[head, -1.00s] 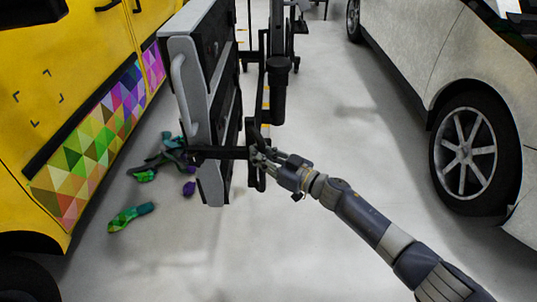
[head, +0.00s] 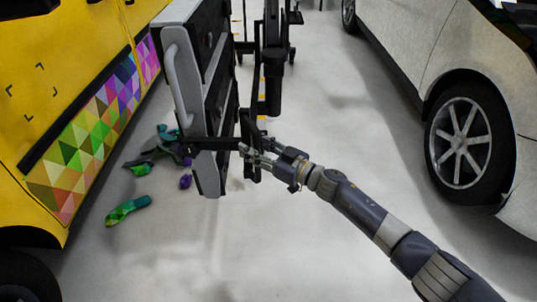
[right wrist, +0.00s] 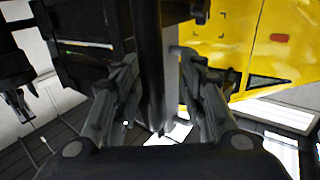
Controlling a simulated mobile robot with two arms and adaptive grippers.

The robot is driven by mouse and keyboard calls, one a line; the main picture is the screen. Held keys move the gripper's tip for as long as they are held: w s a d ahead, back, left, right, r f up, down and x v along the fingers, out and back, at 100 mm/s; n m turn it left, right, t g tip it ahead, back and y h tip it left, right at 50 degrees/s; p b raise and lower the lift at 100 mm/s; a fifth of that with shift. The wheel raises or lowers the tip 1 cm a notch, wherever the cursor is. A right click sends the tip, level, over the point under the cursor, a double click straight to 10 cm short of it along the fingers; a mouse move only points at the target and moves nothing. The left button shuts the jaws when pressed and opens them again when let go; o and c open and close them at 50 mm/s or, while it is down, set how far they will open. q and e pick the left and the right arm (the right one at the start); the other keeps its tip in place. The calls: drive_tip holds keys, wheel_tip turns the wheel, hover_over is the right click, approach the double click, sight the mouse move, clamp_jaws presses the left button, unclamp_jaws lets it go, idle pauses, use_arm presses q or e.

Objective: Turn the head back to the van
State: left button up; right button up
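The head (head: 190,75) is a tall grey and black panel with a long light handle on its left side. It hangs upright on a dark wheeled stand (head: 272,80), close to the yellow van (head: 75,80), which fills the left of the head view. My right gripper (head: 246,154) is at the lower right of the head, by a dark bar. In the right wrist view its two fingers (right wrist: 160,95) are spread, with a dark upright post (right wrist: 150,60) between them and a gap beside it. My left gripper is not in view.
Colourful vinyl scraps (head: 165,148) and a green piece (head: 128,210) lie on the floor by the van. A silver car (head: 440,60) stands at the right. The pale floor between the vehicles is mostly clear.

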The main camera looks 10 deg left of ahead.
drive_tip(key=v, duration=1.1)
drive_tip(key=shift+s, duration=0.25)
idle(0.4)
